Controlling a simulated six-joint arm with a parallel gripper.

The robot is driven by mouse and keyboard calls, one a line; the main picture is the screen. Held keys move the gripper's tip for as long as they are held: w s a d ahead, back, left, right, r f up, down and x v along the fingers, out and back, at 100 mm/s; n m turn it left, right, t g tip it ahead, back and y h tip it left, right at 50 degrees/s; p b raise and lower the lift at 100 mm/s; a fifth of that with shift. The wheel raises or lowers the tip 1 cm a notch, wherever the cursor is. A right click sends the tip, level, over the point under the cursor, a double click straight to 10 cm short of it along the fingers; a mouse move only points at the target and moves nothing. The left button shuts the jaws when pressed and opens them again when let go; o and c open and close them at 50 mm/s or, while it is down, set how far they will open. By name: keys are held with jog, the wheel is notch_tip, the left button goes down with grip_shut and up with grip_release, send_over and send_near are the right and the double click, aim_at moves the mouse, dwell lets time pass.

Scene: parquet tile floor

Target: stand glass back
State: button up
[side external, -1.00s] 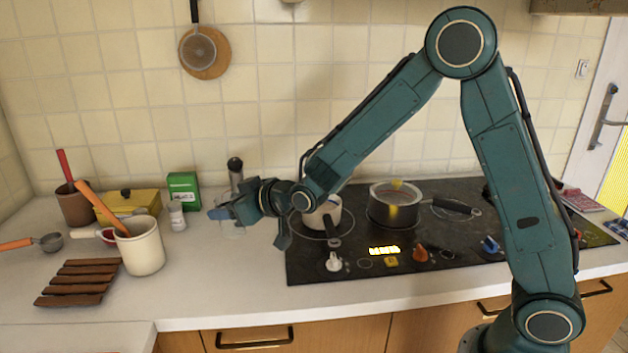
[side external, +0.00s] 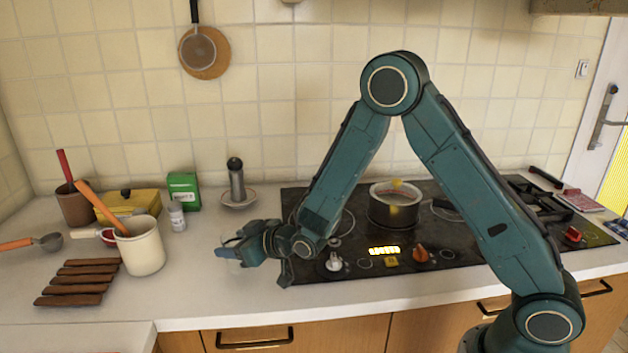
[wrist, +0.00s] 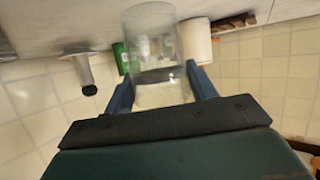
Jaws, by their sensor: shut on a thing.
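A clear drinking glass (wrist: 150,45) is between the two fingers of my gripper (wrist: 160,92) in the wrist view. The gripper is shut on its sides. In the side external view, my gripper (side external: 226,251) is over the white counter left of the cooktop. The glass (side external: 233,264) shows only faintly there, partly hidden by the gripper. I cannot tell whether its base touches the counter.
A grey mill (side external: 236,180) on a saucer (side external: 240,203) stands behind the gripper. A small white shaker (side external: 177,217), a green box (side external: 183,190) and a cream utensil crock (side external: 142,248) stand to the left. A pot (side external: 393,207) is on the cooktop (side external: 350,262).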

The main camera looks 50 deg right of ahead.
jog(key=shift+f, duration=1.6)
jog(key=shift+f, duration=0.15)
jog(key=o, duration=1.2)
jog(key=shift+o, duration=0.2)
jog(key=v, duration=1.2)
jog(key=shift+r, duration=0.3)
